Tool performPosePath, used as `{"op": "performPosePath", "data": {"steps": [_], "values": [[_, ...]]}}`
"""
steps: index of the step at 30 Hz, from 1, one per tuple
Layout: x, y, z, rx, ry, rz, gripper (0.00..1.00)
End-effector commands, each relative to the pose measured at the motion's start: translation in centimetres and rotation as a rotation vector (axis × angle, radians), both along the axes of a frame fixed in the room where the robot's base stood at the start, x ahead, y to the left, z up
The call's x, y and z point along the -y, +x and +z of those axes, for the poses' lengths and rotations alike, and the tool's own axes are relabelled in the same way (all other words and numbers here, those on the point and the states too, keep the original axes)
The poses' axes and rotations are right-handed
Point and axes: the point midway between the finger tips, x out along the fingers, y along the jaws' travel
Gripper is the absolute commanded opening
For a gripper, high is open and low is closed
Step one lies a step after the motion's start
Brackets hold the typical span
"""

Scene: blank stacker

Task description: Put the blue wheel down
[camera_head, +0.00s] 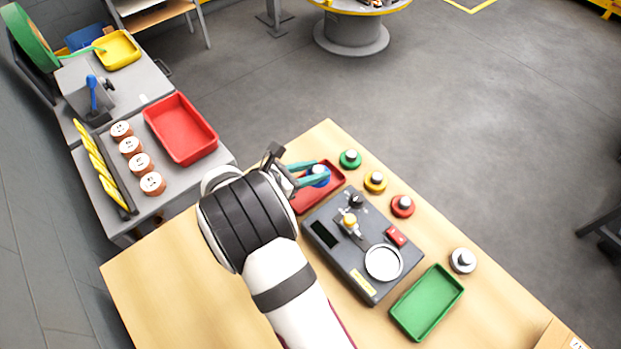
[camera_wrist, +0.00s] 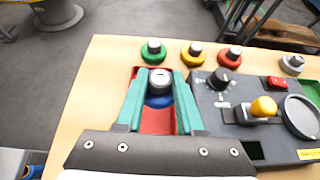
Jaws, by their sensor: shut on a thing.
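The blue wheel (camera_head: 319,174) is held between the teal fingers of my gripper (camera_head: 312,176), over the small red tray (camera_head: 333,177) on the wooden table. In the wrist view, the wheel (camera_wrist: 158,100) shows a blue rim under a silver hub. The two teal fingers of my gripper (camera_wrist: 159,86) close on it from both sides. The red tray floor (camera_wrist: 158,122) shows below and between the fingers. I cannot tell whether the wheel touches the tray floor.
Green (camera_head: 350,158), yellow (camera_head: 375,181), red (camera_head: 402,206) and white (camera_head: 462,260) wheels stand along the table's far edge. A grey machine (camera_head: 340,252) with knobs and a round plate sits right of the red tray. A green tray (camera_head: 427,303) lies beyond it.

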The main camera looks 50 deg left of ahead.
Motion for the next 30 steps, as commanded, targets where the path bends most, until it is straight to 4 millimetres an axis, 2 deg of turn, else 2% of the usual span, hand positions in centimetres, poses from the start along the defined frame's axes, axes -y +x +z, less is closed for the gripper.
{"op": "performPosePath", "data": {"steps": [3, 6, 9, 19, 20, 21, 24, 30], "values": [[-0.9, -0.6, -1.2, -0.001, -0.001, 0.000, 0.00], [-0.9, -0.6, -3.3, -0.001, -0.003, -0.002, 0.00], [-0.9, -0.6, -4.6, -0.001, -0.001, -0.002, 0.00], [-0.9, -0.6, -4.9, -0.001, 0.000, -0.002, 0.00], [-0.9, -0.6, -5.0, -0.001, 0.000, -0.002, 0.40], [-0.9, -0.6, -4.9, -0.001, 0.000, -0.002, 0.47], [-0.9, -0.6, -4.9, -0.001, 0.000, -0.002, 0.65], [-0.9, -0.6, -4.9, -0.001, 0.000, -0.002, 0.66]]}}
